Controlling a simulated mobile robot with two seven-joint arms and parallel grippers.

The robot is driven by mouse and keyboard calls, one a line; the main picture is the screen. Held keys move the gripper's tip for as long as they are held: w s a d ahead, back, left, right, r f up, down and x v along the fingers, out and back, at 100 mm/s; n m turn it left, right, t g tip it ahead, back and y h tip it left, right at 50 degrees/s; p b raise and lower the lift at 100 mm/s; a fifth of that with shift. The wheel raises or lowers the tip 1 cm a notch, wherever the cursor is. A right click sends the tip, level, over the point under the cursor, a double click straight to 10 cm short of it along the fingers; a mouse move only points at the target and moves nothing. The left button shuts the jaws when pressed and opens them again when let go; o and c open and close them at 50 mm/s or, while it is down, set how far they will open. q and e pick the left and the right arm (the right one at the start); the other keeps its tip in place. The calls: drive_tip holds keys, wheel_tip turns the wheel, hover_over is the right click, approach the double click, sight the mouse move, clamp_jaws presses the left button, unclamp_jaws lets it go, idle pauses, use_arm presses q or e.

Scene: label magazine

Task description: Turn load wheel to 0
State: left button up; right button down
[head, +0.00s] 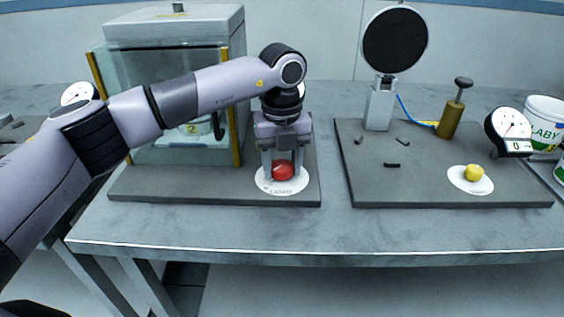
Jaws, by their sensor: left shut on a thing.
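My left gripper (284,167) points straight down at the front right of the left grey base plate (215,190). Its two fingers are shut on a red knob (283,172), one on each side. The knob sits at the middle of a white disc (270,187) with small lettering on its front edge, too small to read surely. A white dial behind my left wrist is mostly hidden, so its reading cannot be seen. My right gripper is not in view.
A glass-walled case (170,100) stands behind my left arm. On the right plate (450,198) are a black round plate (395,40) on a post, a brass cylinder (450,120), a yellow knob (474,172) and a dial (507,125) showing 0. White tubs (543,112) stand far right.

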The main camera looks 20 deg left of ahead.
sight(282, 165)
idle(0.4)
use_arm(q)
drive_tip(key=o, duration=1)
drive_tip(key=shift+o, duration=0.2)
wheel_tip(282, 165, up, 6)
drive_tip(key=shift+f, duration=0.1)
drive_tip(key=shift+r, duration=0.7)
